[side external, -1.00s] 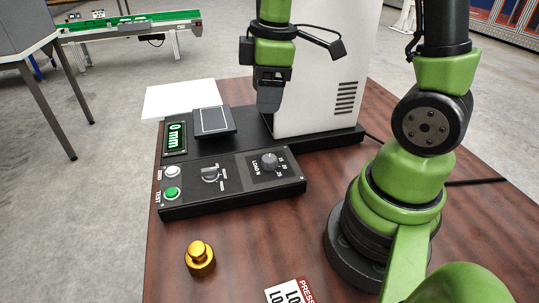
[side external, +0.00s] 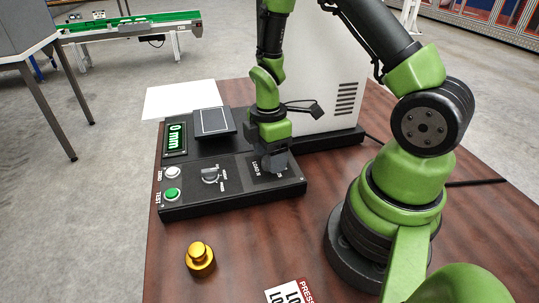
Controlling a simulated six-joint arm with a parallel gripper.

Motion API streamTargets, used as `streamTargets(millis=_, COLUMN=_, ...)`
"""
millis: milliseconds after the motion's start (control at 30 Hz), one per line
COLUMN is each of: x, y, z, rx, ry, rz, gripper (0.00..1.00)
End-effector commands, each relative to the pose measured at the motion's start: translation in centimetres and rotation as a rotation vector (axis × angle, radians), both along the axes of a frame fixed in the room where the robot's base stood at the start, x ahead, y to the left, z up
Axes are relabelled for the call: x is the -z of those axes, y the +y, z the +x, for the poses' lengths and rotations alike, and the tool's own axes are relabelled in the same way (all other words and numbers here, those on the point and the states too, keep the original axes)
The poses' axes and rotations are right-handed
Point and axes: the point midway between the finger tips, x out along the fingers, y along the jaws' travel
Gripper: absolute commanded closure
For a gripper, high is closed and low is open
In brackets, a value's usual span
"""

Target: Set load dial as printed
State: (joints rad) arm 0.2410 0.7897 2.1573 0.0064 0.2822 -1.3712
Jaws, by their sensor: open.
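The load dial, labelled LOAD N, is on the right part of the black control panel (side external: 232,202). My gripper (side external: 275,166) is over it, pointing down, and hides the knob and most of its scale. The gripper is open; I cannot tell whether its fingers touch the knob or stand around it. A printed card (side external: 290,292) with red and black lettering lies at the bottom edge, cut off by the frame, so its full text is not readable.
Left of the dial are a grey selector knob (side external: 210,174), a white button (side external: 172,173) and a green button (side external: 172,194). A display (side external: 176,138) reads 0 mm beside a square plate (side external: 214,122). A brass weight (side external: 200,259) stands on the wooden table (side external: 240,260). A pale housing (side external: 322,75) rises behind.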

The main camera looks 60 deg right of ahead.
Motion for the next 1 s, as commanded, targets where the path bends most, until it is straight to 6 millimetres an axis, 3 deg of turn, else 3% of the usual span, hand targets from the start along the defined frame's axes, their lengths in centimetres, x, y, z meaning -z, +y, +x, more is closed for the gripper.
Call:
streamTargets(millis=367, x=0.66, y=0.02, z=-0.01, rx=0.001, ry=-0.002, rz=-0.001, gripper=0.38)
streamTargets(millis=600, x=0.64, y=0.02, z=-0.01, rx=0.001, ry=-0.001, rz=-0.001, gripper=0.87)
streamTargets(millis=1000, x=0.62, y=-0.01, z=-0.04, rx=0.069, ry=0.0, rz=-0.001, gripper=0.87)
